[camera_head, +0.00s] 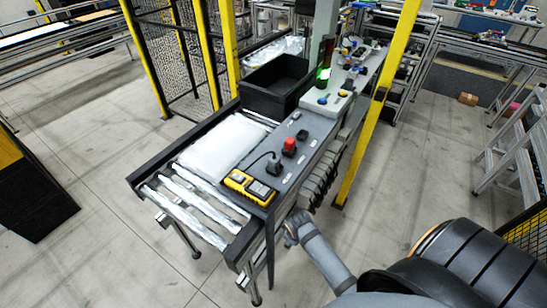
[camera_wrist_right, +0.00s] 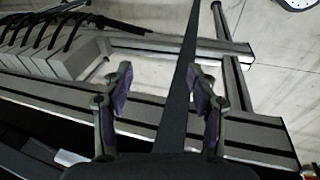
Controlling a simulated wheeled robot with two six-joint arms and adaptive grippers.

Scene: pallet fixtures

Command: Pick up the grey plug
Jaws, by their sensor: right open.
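A dark grey plug (camera_head: 273,166) with a thin black cable stands on the grey fixture panel (camera_head: 262,205) at the front right of the conveyor in the head view. A red plug (camera_head: 289,146) stands just behind it, and another small dark plug or socket (camera_head: 302,134) is behind that. My right gripper (camera_head: 290,220) is beside the panel's right edge, low and apart from the plugs. In the right wrist view its two fingers (camera_wrist_right: 160,92) are spread with nothing held between them. The grey plug does not show in the wrist view. My left gripper is not in view.
A yellow device (camera_head: 248,186) lies at the panel's front corner. A clear-wrapped pack (camera_head: 212,146) is on the rollers, with a black crate (camera_head: 274,84) behind. A yellow post (camera_head: 372,110) rises right of the panel. Several grey blocks with cables (camera_wrist_right: 50,58) hang along the panel's side.

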